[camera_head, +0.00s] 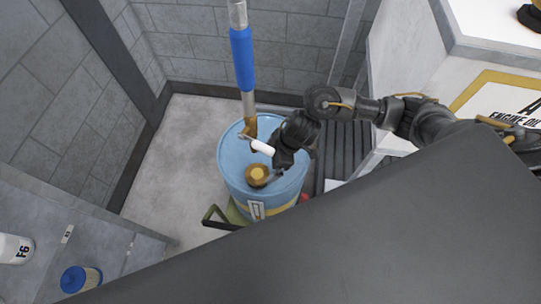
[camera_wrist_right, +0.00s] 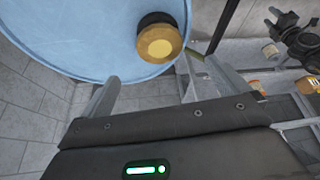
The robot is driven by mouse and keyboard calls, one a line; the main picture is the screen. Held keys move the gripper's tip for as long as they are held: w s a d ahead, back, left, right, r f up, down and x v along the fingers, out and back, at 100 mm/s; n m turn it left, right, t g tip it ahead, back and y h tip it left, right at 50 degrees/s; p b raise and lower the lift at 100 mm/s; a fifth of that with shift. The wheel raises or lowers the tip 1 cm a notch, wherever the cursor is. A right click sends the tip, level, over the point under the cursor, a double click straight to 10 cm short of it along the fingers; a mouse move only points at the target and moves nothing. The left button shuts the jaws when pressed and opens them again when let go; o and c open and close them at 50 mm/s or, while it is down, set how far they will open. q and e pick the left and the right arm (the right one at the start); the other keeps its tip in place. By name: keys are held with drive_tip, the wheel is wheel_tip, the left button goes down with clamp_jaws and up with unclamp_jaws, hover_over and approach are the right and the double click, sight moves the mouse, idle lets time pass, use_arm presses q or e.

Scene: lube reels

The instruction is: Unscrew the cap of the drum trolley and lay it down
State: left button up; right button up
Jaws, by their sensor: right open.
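The blue drum (camera_head: 236,160) stands upright on a green trolley (camera_head: 238,213) in the middle of the head view. Its round brass-yellow cap (camera_head: 257,175) sits on the drum's top. In the right wrist view the cap (camera_wrist_right: 159,42) shows a lighter yellow centre and a black collar, against the blue drum lid (camera_wrist_right: 75,35). My right gripper (camera_head: 276,173) is open and empty beside the cap. In the wrist view its fingers (camera_wrist_right: 152,75) lie apart, with the cap just beyond the tips, closer to the right-hand finger. My left gripper is not in view.
A pump tube with a blue sleeve (camera_head: 242,60) rises from the drum, and a white handle (camera_head: 262,147) sticks out close to my gripper. A white cabinet (camera_head: 400,65) stands at right. A grey shelf (camera_head: 100,245) at lower left holds a blue-topped filter (camera_head: 80,279).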

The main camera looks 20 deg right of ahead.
sight(258, 174)
drive_tip(key=b+x, duration=0.1)
drive_tip(key=x, duration=0.7)
drive_tip(key=shift+a+f, duration=0.1)
drive_tip(key=shift+f, duration=0.1)
drive_tip(key=shift+w+a+f+b, duration=0.15)
drive_tip(key=shift+a+f+b, duration=0.15)
drive_tip(key=shift+f, duration=0.2)
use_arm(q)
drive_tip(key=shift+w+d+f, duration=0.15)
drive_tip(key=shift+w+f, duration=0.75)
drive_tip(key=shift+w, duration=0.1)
use_arm(e)
drive_tip(key=shift+d, duration=0.1)
drive_tip(key=shift+c, duration=0.4)
drive_tip(key=c, duration=1)
drive_tip(key=n+g+b, duration=0.1)
drive_tip(key=n, duration=0.2)
drive_tip(key=shift+w+f, duration=0.1)
drive_tip(key=shift+w, duration=0.1)
drive_tip(key=shift+n+g, duration=0.4)
drive_tip(key=shift+n, duration=0.3)
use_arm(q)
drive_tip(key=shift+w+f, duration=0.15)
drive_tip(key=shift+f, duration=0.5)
use_arm(e)
drive_tip(key=shift+s+n, duration=0.1)
drive_tip(key=shift+n, duration=0.3)
